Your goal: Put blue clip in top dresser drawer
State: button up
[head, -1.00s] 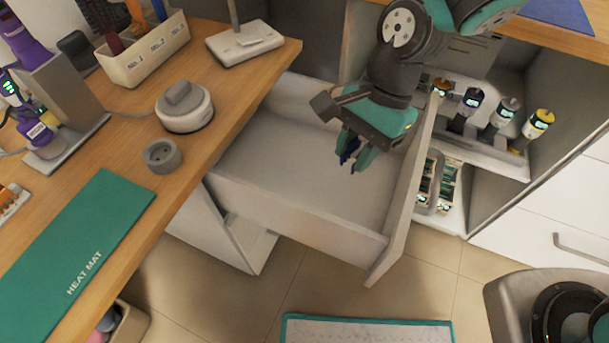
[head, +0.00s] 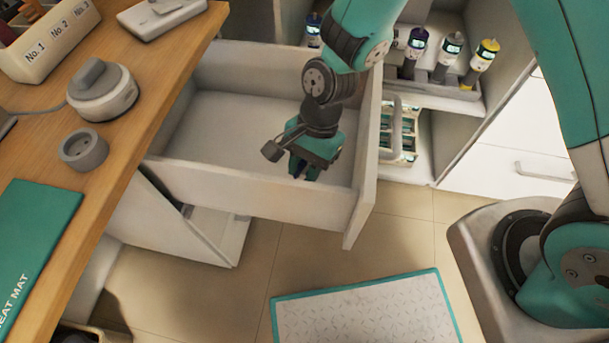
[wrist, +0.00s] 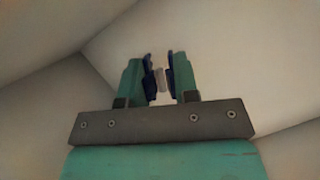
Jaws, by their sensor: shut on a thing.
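The dresser drawer (head: 215,130) is pulled open and its visible floor is bare. My gripper (head: 303,173) points down inside the drawer's outline, near its front panel and the near side wall. In the wrist view my gripper (wrist: 159,78) is shut on the blue clip (wrist: 148,74), which shows as dark blue pieces with a pale part between the teal fingers. Pale drawer surfaces lie behind it. In the head view the clip is mostly hidden by the fingers and too small to make out. I cannot tell whether it touches the drawer floor.
The wooden top (head: 130,110) on the left holds a grey-white round device (head: 103,95), a small grey cup (head: 84,150), a green heat mat (head: 35,240) and a labelled bin (head: 45,50). Bottles (head: 482,62) stand on a shelf behind the drawer. A bordered mat (head: 365,315) lies on the floor.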

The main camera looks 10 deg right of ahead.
jog(key=shift+f, duration=1.5)
jog(key=shift+f+b, duration=0.1)
jog(key=shift+b, duration=0.2)
jog(key=o, duration=1)
jog(key=d+r+n+t+p, duration=0.1)
jog(key=d+r+n+p, duration=0.15)
jog(key=r, duration=0.95)
jog(key=d+r+n+p, duration=0.1)
jog(key=d+r+n, duration=0.25)
jog(key=r, duration=0.75)
jog(key=s+d+r+n, duration=0.1)
jog(key=s+r+n, duration=0.1)
jog(key=r+n, duration=0.1)
jog(key=s+d+r+n+t, duration=0.1)
jog(key=s+r+n, duration=0.1)
jog(key=s+n, duration=0.1)
jog(key=s+d+r+n+t+y, duration=0.1)
jog(key=s+r+n, duration=0.2)
jog(key=shift+s+d+r+n, duration=0.25)
jog(key=shift+r+n, duration=0.05)
jog(key=shift+r, duration=0.05)
